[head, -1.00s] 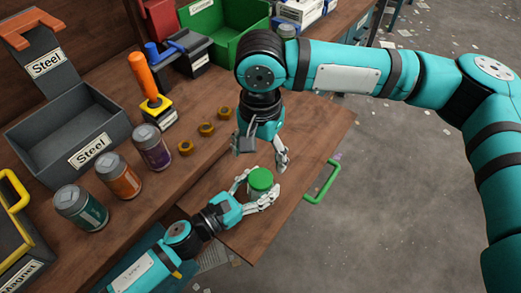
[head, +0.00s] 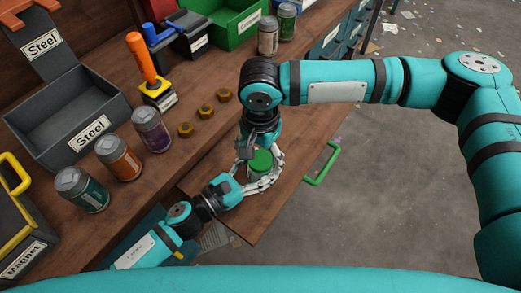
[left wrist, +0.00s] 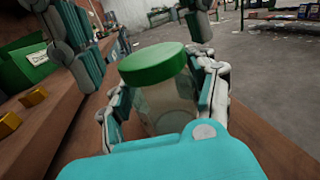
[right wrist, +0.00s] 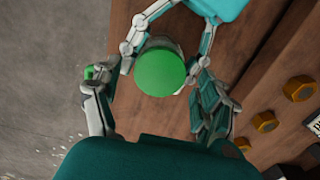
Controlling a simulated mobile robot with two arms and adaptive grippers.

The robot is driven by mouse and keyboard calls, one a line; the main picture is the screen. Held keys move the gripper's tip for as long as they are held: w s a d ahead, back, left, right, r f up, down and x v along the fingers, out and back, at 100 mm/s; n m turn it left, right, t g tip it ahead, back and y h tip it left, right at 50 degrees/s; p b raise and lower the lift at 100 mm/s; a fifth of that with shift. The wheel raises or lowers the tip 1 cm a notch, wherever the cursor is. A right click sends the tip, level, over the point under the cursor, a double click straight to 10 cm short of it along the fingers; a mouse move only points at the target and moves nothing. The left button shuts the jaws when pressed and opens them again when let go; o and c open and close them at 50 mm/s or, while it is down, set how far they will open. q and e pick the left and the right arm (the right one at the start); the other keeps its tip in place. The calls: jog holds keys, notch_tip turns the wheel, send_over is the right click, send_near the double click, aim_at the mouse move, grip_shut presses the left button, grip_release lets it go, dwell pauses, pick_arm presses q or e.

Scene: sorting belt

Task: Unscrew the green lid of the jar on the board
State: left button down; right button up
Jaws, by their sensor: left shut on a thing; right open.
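The jar (left wrist: 168,103) is clear, stands upright on the wooden board (head: 262,222) and has a green lid (head: 261,161) on top. My left gripper (head: 262,181) is shut around the jar's body, below the lid; the left wrist view shows its fingers on both sides of the glass. My right gripper (right wrist: 158,92) is open above the jar, pointing down. In the right wrist view its fingers stand to the left and right of the green lid, with gaps to it. The right gripper partly hides the lid's edge in the head view.
Several brass nuts (head: 207,110) lie left of the board. Cans (head: 151,129), a grey Steel bin (head: 66,123) and an orange-handled tool (head: 142,60) stand further left. Floor lies open at right.

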jog(key=c, duration=1.3)
jog(key=n, duration=1.4)
jog(key=shift+a, duration=0.1)
jog(key=n, duration=0.5)
jog(key=shift+r, duration=0.1)
jog(key=n, duration=1.9)
jog(key=shift+n, duration=0.4)
jog(key=n, duration=0.4)
